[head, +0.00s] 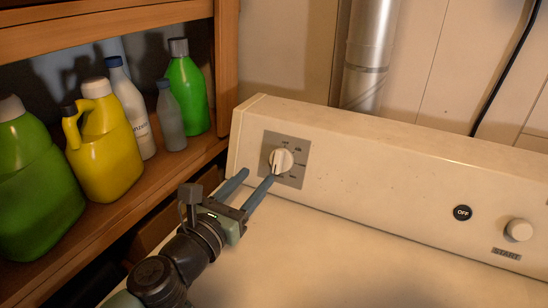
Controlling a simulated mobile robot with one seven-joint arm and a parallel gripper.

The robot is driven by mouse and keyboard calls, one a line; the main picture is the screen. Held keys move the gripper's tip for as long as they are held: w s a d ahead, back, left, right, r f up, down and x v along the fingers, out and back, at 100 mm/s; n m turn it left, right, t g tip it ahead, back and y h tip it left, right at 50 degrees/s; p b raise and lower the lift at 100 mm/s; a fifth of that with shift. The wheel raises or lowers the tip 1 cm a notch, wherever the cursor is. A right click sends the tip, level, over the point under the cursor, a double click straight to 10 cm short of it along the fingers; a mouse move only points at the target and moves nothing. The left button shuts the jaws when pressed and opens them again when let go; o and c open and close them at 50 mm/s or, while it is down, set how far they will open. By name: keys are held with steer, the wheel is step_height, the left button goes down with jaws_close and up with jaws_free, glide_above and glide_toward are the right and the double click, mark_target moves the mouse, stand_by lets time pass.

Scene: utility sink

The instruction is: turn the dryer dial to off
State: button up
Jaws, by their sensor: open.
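The dryer dial (283,160) is a round white knob on a grey square plate (298,147) at the left end of the dryer's upright panel. A dark pointer line shows on it, aimed downward; the small labels around it are too blurred to read. My gripper (259,176) is open, with two blue-grey fingers reaching up toward the panel. Its right fingertip is at the lower left edge of the dial in the picture, and its left fingertip is left of the plate. I cannot tell whether the right finger touches the dial. Nothing is between the fingers.
A round black OFF badge (462,213) and a white start knob (519,230) are on the panel's right. A wooden shelf (95,220) at left holds several bottles, including a yellow jug (105,150). A metal duct (370,50) rises behind.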

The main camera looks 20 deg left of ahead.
mark_target(278, 154)
steer(key=w, duration=0.3)
steer(key=w+d, duration=0.1)
steer(key=w, duration=0.4)
steer(key=shift+w+d, duration=0.35)
steer(key=shift+d, duration=0.05)
jaws_close()
